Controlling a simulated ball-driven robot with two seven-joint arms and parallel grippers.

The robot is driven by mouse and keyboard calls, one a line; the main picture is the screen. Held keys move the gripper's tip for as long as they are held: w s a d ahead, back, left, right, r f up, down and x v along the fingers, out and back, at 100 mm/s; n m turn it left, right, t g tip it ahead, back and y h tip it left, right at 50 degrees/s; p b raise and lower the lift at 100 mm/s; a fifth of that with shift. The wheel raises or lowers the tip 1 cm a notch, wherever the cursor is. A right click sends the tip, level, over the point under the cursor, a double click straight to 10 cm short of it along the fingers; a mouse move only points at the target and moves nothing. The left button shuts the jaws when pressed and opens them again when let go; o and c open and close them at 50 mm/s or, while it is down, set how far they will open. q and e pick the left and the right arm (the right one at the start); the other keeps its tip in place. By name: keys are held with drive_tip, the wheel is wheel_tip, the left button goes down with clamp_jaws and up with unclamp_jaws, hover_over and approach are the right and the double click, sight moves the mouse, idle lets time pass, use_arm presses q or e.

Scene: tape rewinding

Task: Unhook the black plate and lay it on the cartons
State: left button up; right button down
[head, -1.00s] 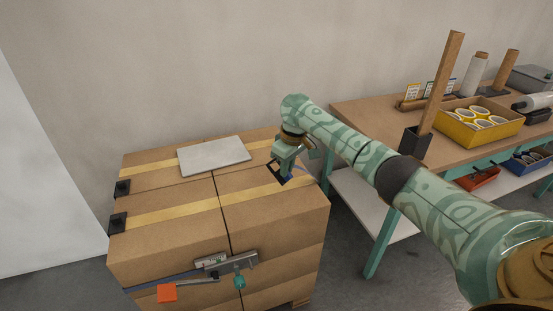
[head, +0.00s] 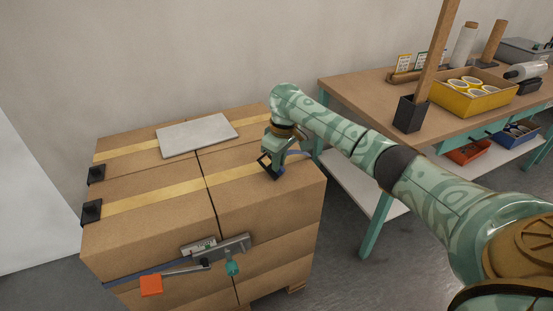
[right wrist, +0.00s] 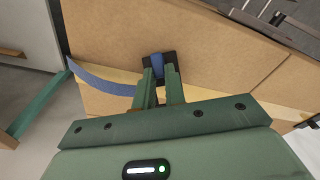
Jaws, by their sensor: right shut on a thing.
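The black plate (head: 266,168) is at the right end of the cartons' top, by the tape strip; it also shows in the right wrist view (right wrist: 172,57). My right gripper (head: 274,158) is shut on it; in the right wrist view the fingers (right wrist: 159,84) meet the plate's near side. A blue strap (right wrist: 105,86) curves from the plate area toward the cartons' edge, and a blue piece lies over the plate. I cannot tell if the plate touches the carton. The cartons (head: 262,205) stand strapped together. My left gripper is not in view.
A grey board (head: 198,134) lies on the cartons' back part. Two black corner pieces (head: 96,174) sit on the left edge. A metal strap tool (head: 215,247) with an orange end hangs at the front. A workbench (head: 360,92) with a yellow tape box (head: 468,101) stands right.

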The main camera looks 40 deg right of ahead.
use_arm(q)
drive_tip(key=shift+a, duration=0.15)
use_arm(e)
drive_tip(key=c, duration=1)
unclamp_jaws()
drive_tip(key=shift+o, duration=0.2)
wheel_tip(320, 180, up, 4)
drive_tip(key=p, duration=0.3)
drive_tip(key=shift+p, duration=0.35)
wheel_tip(320, 180, up, 4)
drive_tip(key=p, duration=0.4)
drive_tip(key=shift+r, duration=0.1)
use_arm(q)
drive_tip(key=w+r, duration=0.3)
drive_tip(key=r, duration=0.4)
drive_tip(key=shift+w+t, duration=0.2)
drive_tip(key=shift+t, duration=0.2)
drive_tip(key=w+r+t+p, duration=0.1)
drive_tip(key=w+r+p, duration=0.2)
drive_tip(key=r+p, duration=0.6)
drive_tip(key=shift+p, duration=0.35)
use_arm(e)
wheel_tip(320, 180, up, 16)
drive_tip(key=s, duration=0.1)
drive_tip(key=shift+s+d, duration=0.2)
drive_tip(key=shift+s, duration=0.15)
